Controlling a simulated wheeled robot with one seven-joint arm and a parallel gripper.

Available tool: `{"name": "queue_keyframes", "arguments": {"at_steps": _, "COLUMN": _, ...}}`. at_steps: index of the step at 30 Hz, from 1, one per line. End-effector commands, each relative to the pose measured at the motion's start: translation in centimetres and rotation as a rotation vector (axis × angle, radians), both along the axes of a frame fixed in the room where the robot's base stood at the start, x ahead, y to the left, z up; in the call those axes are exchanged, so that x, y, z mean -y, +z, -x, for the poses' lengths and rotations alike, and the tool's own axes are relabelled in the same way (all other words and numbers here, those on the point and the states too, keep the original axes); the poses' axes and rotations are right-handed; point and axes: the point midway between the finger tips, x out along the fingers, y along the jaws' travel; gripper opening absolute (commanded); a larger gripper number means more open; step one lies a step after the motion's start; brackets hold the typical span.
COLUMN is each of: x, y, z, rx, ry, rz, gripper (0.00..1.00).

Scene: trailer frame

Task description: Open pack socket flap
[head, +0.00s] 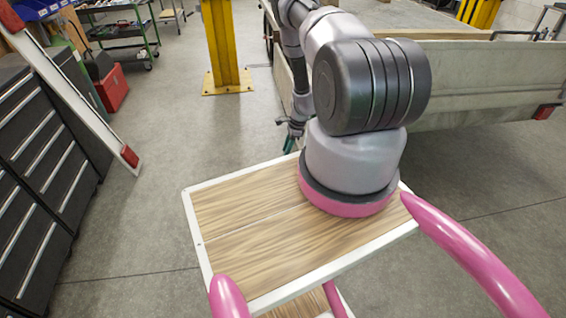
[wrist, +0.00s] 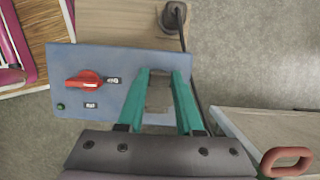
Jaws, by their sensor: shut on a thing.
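My gripper (wrist: 164,78) has two green fingers reaching over a blue-grey panel (wrist: 70,58) in the wrist view. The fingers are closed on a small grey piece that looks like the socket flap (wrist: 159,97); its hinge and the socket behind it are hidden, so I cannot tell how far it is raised. On the panel left of my fingers are a red rotary switch (wrist: 84,80), small labels and a green button (wrist: 60,106). In the head view my gripper (head: 291,142) shows small beyond the wooden deck, and the panel cannot be made out there.
A dark plug-like fitting (wrist: 174,19) with a black cable running down past my right finger is above the panel. A red handle (wrist: 286,161) is at lower right. In the head view, a trailer (head: 480,85) stands right, a yellow post (head: 222,45) ahead, and drawer cabinets (head: 40,150) left.

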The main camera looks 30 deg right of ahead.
Motion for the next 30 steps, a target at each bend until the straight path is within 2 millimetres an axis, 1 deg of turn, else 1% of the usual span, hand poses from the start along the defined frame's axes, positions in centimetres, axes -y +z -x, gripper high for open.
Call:
{"name": "queue_keyframes", "arguments": {"at_steps": 5, "x": 0.4, "y": 0.4, "z": 0.0, "rx": 0.002, "ry": -0.001, "rz": 0.001, "gripper": 0.15}}
{"name": "queue_keyframes", "arguments": {"at_steps": 15, "x": 1.8, "y": 2.0, "z": 0.4, "rx": 0.001, "ry": -0.001, "rz": 0.002, "gripper": 0.15}}
{"name": "queue_keyframes", "arguments": {"at_steps": 26, "x": 1.9, "y": 2.1, "z": 0.5, "rx": 0.002, "ry": -0.001, "rz": 0.001, "gripper": 0.15}}
{"name": "queue_keyframes", "arguments": {"at_steps": 30, "x": 2.4, "y": 2.4, "z": 0.6, "rx": 0.002, "ry": -0.001, "rz": 0.001, "gripper": 0.15}}
